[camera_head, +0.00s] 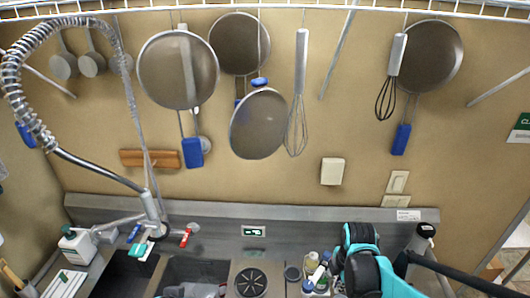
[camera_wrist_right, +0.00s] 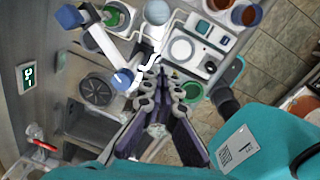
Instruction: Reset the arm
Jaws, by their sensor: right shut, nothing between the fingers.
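My right arm reaches in at the lower right of the head view, over the steel counter beside the sink. My right gripper (camera_wrist_right: 160,80) shows in the middle of the wrist view, its two linked fingers drawn together and pointing up the picture. Nothing shows between the fingertips. In the head view the arm's own links largely hide the fingers. My left gripper is in neither view.
A sink (camera_head: 190,270) with a spring-hose faucet (camera_head: 150,205) stands at lower left. Bottles (camera_head: 310,262) crowd the counter near my arm. Pans and whisks (camera_head: 300,90) hang on the wall. In the wrist view, a white device (camera_wrist_right: 183,48) and containers (camera_wrist_right: 245,13) lie beyond my fingers.

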